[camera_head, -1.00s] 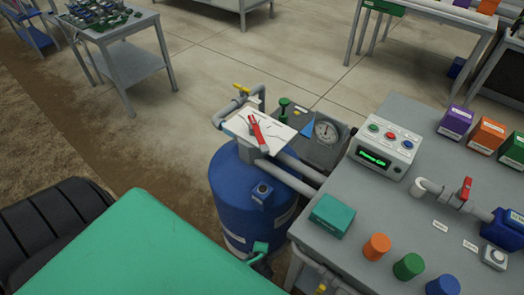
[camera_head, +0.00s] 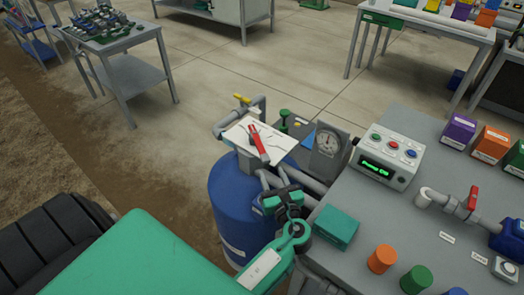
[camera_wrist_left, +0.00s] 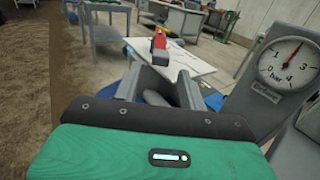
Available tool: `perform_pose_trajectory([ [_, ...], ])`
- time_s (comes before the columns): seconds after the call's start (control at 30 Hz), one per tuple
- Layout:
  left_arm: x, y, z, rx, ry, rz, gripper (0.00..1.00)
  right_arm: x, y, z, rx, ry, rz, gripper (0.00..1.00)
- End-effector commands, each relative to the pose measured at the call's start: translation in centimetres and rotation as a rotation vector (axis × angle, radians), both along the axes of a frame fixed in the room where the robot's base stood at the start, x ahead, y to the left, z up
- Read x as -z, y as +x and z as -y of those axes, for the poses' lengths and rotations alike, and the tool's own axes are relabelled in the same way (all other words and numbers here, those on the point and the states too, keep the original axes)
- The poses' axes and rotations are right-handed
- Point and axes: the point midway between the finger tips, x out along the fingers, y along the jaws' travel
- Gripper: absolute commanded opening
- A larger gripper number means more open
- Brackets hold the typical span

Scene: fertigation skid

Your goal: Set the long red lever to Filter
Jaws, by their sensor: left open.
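The long red lever (camera_head: 259,143) lies over a white label plate (camera_head: 283,147) on top of the blue tank (camera_head: 235,205). The plate's markings are too small to read. My left gripper (camera_head: 284,190) is just below and in front of the plate, apart from the lever. In the left wrist view, the open jaws (camera_wrist_left: 165,85) point toward the red lever (camera_wrist_left: 158,42), which stands beyond the fingertips above the white plate (camera_wrist_left: 195,62). Nothing is between the jaws except pipework seen behind them. My right gripper is not in view.
A pressure gauge (camera_head: 327,142) stands right of the plate; it also shows in the wrist view (camera_wrist_left: 288,65). A grey bench (camera_head: 445,185) with a control box (camera_head: 388,160), a teal box (camera_head: 336,227) and coloured caps is at the right. A yellow-handled valve (camera_head: 242,99) is behind the plate.

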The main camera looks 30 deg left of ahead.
Motion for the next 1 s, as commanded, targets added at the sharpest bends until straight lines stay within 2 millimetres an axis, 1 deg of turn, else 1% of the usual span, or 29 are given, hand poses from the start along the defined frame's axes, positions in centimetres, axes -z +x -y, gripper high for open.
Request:
perform_pose_trajectory([
  [0.1,-0.3,1.7,-2.1,-0.001,0.003,0.003,0.42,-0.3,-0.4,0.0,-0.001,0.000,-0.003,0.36],
  [0.3,-0.2,4.4,-5.4,0.000,0.002,0.001,0.42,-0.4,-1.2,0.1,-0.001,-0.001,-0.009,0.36],
  [0.5,-0.1,6.3,-7.7,0.000,-0.001,0.002,0.42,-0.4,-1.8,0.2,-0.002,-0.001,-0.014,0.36],
  [0.7,0.0,7.0,-8.6,0.000,-0.003,0.001,0.42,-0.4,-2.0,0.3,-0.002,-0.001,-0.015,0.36],
  [0.97,0.0,7.0,-8.6,0.000,-0.003,0.001,0.42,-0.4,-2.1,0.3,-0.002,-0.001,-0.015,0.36],
  [1.0,0.0,7.0,-8.6,0.000,-0.003,0.001,0.34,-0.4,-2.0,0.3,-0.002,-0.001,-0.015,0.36],
])
